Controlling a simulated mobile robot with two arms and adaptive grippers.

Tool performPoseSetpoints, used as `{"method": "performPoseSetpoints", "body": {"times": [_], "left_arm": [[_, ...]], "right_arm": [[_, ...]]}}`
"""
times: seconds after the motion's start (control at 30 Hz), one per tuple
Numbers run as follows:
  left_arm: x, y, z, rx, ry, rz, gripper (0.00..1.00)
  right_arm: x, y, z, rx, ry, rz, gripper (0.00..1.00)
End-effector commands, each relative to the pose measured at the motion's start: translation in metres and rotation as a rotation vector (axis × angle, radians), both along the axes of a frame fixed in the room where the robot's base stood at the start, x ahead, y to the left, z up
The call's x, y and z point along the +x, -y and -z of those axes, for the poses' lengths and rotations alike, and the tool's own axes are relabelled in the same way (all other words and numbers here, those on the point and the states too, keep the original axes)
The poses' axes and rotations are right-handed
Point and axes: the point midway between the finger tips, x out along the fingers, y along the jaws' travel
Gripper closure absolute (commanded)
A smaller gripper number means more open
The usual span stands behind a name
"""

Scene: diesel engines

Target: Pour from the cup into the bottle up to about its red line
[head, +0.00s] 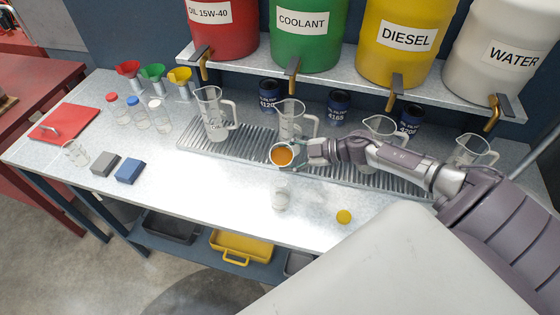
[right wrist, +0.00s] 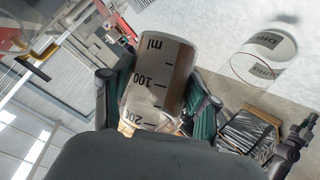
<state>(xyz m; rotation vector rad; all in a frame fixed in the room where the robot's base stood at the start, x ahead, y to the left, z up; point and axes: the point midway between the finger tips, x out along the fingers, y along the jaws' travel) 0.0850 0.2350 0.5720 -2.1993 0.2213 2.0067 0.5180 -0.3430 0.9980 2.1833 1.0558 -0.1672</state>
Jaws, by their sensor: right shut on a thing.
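My right gripper (head: 304,155) is shut on a clear measuring cup (head: 281,163) with amber liquid inside. In the right wrist view the cup (right wrist: 162,78) sits between the two fingers (right wrist: 158,104), and its ml scale shows. A clear open bottle (head: 280,199) stands on the bench, nearer the front edge than the cup and apart from it. In the right wrist view the bottle (right wrist: 264,60) has a pale label. My left gripper is not in view.
A yellow cap (head: 344,216) lies right of the bottle. Clear jugs (head: 213,115) stand on the ribbed drain tray (head: 248,154) behind. Blue tins (head: 338,107) stand under the drum shelf (head: 350,83). Blue and grey blocks (head: 130,171) lie at left. The bench left of the bottle is clear.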

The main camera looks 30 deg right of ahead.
Motion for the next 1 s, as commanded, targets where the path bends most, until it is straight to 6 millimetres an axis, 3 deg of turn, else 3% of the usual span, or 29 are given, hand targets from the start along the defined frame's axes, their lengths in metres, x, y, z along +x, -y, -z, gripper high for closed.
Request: {"method": "performPoseSetpoints", "body": {"times": [0.8, 1.0], "left_arm": [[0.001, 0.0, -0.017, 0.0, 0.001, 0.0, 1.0], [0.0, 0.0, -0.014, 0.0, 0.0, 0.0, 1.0]], "right_arm": [[-0.005, -0.005, -0.024, -0.052, 0.066, -0.001, 0.82], [-0.006, -0.005, -0.022, -0.062, 0.08, -0.001, 0.82]]}}
